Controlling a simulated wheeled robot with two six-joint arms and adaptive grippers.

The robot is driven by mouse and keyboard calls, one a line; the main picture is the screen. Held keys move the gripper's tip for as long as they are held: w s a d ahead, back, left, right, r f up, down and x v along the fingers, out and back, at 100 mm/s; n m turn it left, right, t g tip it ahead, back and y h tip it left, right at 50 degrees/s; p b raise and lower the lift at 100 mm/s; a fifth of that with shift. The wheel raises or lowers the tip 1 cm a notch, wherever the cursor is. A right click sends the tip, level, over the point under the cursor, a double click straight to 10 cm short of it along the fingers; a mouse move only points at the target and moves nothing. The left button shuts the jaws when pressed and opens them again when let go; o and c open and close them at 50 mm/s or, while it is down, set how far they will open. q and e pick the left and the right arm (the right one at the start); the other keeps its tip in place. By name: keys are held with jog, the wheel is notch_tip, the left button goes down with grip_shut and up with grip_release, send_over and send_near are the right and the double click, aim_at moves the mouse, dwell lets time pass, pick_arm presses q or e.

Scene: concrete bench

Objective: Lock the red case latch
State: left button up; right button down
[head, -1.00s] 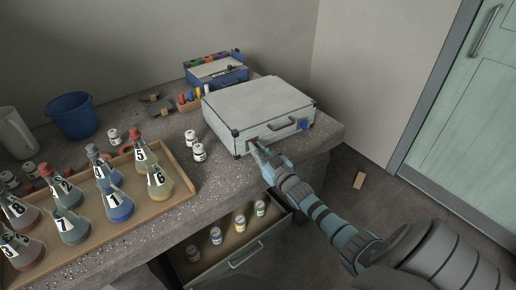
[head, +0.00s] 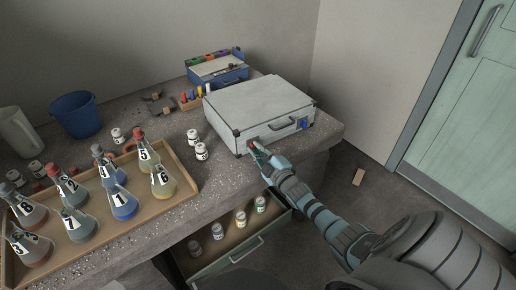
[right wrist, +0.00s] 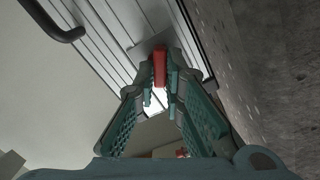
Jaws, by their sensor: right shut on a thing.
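The closed light-grey case (head: 258,105) lies on the concrete bench with its front side towards me. The red latch (right wrist: 159,67) sits on its front side; in the head view a bit of the red latch (head: 251,144) shows by the fingertips. My right gripper (right wrist: 160,92) is at the front left part of the case, its fingers shut on the red latch. The same right gripper (head: 257,150) shows in the head view. A blue latch (head: 304,124) is at the right of the case's front, and a dark handle (head: 283,128) is between them. My left gripper is out of view.
An open drawer (head: 240,254) with several small jars sticks out below the bench. A wooden tray (head: 172,206) of numbered flasks stands at the left. White jars (head: 201,151) stand between tray and case. A blue toolbox (head: 218,72) is behind.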

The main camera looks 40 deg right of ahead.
jog(key=n, duration=0.5)
jog(key=shift+f+n, duration=0.1)
jog(key=shift+n, duration=0.3)
dwell(0.4)
jog(key=c, duration=1.7)
grip_release()
jog(key=shift+s, duration=0.15)
jog(key=s, duration=0.4)
jog(key=s+a, duration=0.1)
jog(key=s, duration=0.6)
jog(key=shift+s+a, duration=0.15)
jog(key=shift+s, duration=0.2)
